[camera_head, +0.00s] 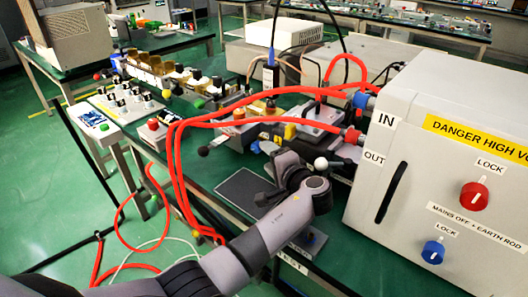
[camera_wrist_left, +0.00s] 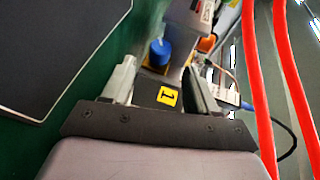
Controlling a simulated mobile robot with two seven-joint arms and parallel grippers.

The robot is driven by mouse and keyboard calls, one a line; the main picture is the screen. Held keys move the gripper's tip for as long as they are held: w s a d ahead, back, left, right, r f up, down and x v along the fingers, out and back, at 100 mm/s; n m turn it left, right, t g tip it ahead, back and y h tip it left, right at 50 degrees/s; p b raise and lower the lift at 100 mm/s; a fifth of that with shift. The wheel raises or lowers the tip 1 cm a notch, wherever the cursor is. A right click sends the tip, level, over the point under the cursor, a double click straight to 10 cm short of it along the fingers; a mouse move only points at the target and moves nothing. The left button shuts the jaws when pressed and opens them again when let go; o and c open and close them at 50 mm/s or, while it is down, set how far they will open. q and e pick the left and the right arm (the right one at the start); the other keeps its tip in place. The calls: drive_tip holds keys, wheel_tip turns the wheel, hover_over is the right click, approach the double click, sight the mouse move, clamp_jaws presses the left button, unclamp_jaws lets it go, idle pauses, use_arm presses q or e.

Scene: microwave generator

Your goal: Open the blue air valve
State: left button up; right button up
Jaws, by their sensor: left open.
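A blue knob (camera_wrist_left: 160,52), which looks like the blue air valve, shows in the left wrist view at upper centre. My left gripper (camera_wrist_left: 158,80) is open, with one finger on each side of the line to the knob. The knob appears just ahead of the fingertips, and no contact shows. In the head view my left arm (camera_head: 275,215) reaches in from the bottom left over the green table, and its wrist hides much of the area in front of it. Whether the knob shows there I cannot tell. My right gripper is not in view.
A large grey cabinet (camera_head: 375,195) stands at the right, with a red lock knob (camera_head: 474,196) and a blue lock knob (camera_head: 433,252). Red hoses (camera_head: 178,165) loop close to my arm. A dark flat pad (camera_head: 245,190) lies on the table (camera_head: 205,178).

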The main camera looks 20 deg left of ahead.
sight(257, 150)
use_arm(q)
drive_tip(key=shift+v, duration=0.85)
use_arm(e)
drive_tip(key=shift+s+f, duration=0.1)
